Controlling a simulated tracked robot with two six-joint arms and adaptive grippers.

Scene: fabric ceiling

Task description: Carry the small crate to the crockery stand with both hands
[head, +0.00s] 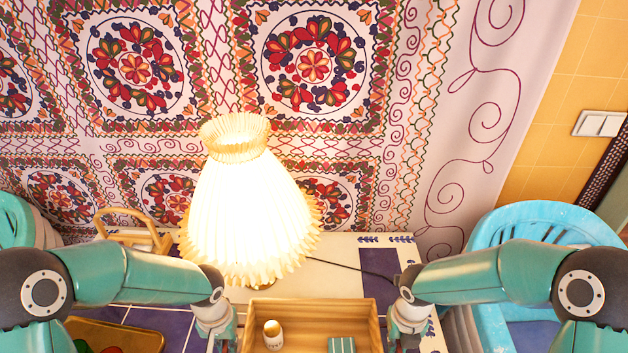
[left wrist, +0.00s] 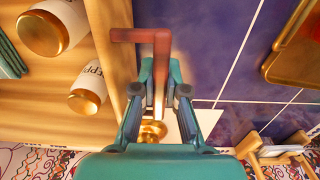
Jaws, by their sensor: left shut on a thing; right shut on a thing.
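The small wooden crate (head: 310,307) is at the bottom centre of the head view, its near part cut off. My left gripper (head: 222,342) is at the crate's left side. In the left wrist view its fingers (left wrist: 160,85) are closed on a red-brown handle (left wrist: 148,36) on the crate's wall; two white jars lie in view inside. My right gripper (head: 402,340) is at the crate's right side, its fingertips mostly hidden. I cannot identify the crockery stand with certainty.
A lit pleated lamp (head: 245,215) stands close behind the crate. A wooden rack (head: 130,232) is at the back left, and a tan tray (head: 115,335) with red and green things at the front left. A light-blue chair (head: 545,222) stands at the right.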

